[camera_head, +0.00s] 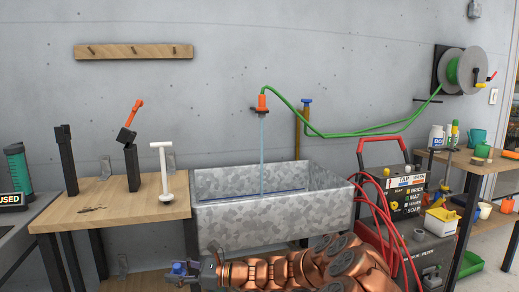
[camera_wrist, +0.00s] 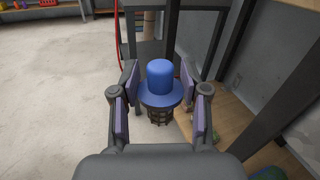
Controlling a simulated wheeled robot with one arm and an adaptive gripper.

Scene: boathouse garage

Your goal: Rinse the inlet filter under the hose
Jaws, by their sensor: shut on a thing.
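The inlet filter (camera_wrist: 160,88) has a blue cap with a wide flange and a dark mesh cage below it. My gripper (camera_wrist: 157,92) is shut on it, one pad on each side of the cap. In the head view my gripper (camera_head: 184,270) is low, in front of and left of the sink, with a small blue part of the filter (camera_head: 179,267) showing. The green hose (camera_head: 350,134) ends in an orange nozzle (camera_head: 262,103). A thin blue water stream (camera_head: 262,150) falls from it into the galvanized sink (camera_head: 270,214). The sink's floor is mostly hidden.
A wooden bench (camera_head: 110,207) left of the sink holds a white T-handled tool (camera_head: 163,172) and two dark stands. A pressure washer (camera_head: 405,192) with red hoses stands right of the sink. A hose reel (camera_head: 465,70) hangs on the wall. Space above the sink looks clear around the stream.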

